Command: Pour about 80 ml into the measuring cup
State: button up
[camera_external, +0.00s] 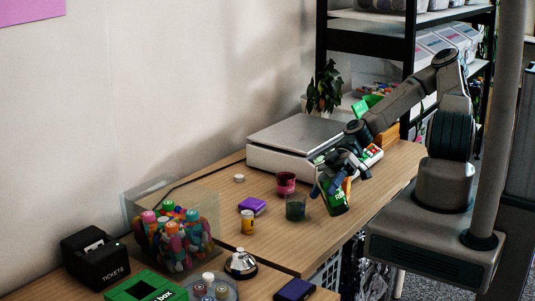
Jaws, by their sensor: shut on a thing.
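My gripper (333,178) is at the right part of the wooden table, shut on a green container (337,203) with white lettering. The container looks tilted and hangs near the table's front edge; its mouth is hidden by the gripper. A clear cup (296,208), which looks like the measuring cup, stands upright on the table just left of the container. The cup looks dark greenish inside, but I cannot tell whether that is liquid or what shows through it. No stream between container and cup can be made out.
A dark pink cup (286,182) stands just behind the clear cup. A purple box (252,206) and a small yellow-labelled jar (248,222) are to the left. A silver scale-like box (295,140) stands behind. A clear bin of colourful bottles (172,232) stands further left.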

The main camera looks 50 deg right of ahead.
jog(key=shift+f+n+t+b, duration=0.5)
jog(key=shift+f+b, duration=0.4)
jog(key=shift+b, duration=0.15)
jog(key=n+t+b, duration=0.2)
jog(key=shift+w+d+r+n, duration=0.1)
jog(key=shift+r+n, duration=0.05)
jog(key=shift+n, duration=0.15)
jog(key=shift+y, duration=0.3)
dwell(1.2)
